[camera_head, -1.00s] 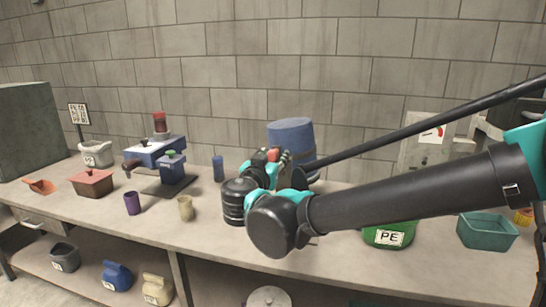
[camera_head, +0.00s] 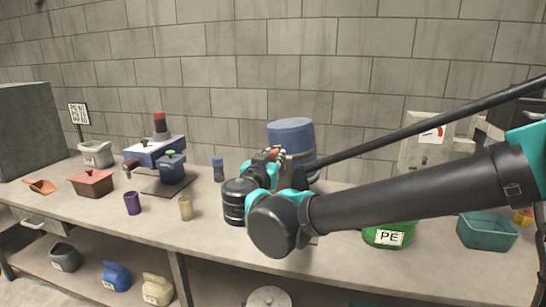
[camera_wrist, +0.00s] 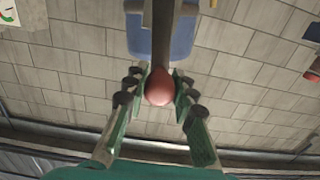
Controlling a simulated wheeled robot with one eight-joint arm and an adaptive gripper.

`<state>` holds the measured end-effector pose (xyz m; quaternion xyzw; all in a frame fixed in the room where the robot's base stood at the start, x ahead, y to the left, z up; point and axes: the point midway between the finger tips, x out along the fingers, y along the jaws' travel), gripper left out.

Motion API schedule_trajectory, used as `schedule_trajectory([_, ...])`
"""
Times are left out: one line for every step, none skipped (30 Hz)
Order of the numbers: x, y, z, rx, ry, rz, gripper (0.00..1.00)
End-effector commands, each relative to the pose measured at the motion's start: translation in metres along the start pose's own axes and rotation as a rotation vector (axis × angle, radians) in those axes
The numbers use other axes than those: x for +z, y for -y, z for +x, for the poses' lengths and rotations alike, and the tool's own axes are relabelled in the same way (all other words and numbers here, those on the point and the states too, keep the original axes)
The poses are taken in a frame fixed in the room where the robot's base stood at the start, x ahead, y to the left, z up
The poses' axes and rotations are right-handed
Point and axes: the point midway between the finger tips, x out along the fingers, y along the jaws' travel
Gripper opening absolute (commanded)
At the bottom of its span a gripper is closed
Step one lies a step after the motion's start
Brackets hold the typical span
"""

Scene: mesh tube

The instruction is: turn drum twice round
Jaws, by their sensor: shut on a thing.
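The blue drum (camera_head: 291,135) stands on the bench against the wall, partly hidden low down by my arm and gripper. It also shows at the top of the wrist view (camera_wrist: 178,42), behind a dark bar. A red rounded knob (camera_wrist: 159,87) sits at the near end of that bar. My gripper (camera_wrist: 159,90) has its two fingers closed on either side of the red knob. In the head view my gripper (camera_head: 271,157) is in front of the drum's left lower side, with a bit of red at its tips. How the bar joins the drum is hidden.
A blue press-like machine (camera_head: 165,160) stands left on the bench. A green PE bin (camera_head: 389,235) and a teal bin (camera_head: 487,231) are right.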

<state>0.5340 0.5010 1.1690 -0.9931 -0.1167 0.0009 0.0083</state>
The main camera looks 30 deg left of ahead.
Motion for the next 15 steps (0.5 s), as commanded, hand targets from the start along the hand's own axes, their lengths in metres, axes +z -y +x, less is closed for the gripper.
schedule_trajectory([0.000,-0.001,0.000,0.000,0.000,0.012,0.00])
schedule_trajectory([0.000,-0.002,0.000,0.000,0.000,0.022,0.00])
schedule_trajectory([0.000,-0.003,0.000,0.000,0.000,0.037,0.00])
schedule_trajectory([0.000,-0.004,0.000,0.000,0.000,0.051,0.00])
schedule_trajectory([-0.001,-0.005,0.000,0.000,0.000,0.066,0.00])
schedule_trajectory([-0.001,-0.007,0.000,0.000,0.000,0.090,0.00])
schedule_trajectory([-0.001,-0.008,0.000,0.000,0.000,0.108,0.00])
schedule_trajectory([-0.001,-0.010,0.000,0.000,0.000,0.130,0.00])
schedule_trajectory([-0.001,-0.012,0.000,0.001,0.000,0.160,0.00])
schedule_trajectory([-0.001,-0.014,0.000,0.001,0.000,0.184,0.00])
schedule_trajectory([-0.001,-0.016,0.000,0.001,0.000,0.209,0.00])
schedule_trajectory([-0.001,-0.018,0.000,0.002,0.000,0.244,0.00])
schedule_trajectory([-0.001,-0.020,0.000,0.002,0.000,0.271,0.00])
schedule_trajectory([0.000,-0.022,0.000,0.002,0.000,0.300,0.00])
schedule_trajectory([0.000,-0.025,0.000,0.002,0.000,0.338,0.00])
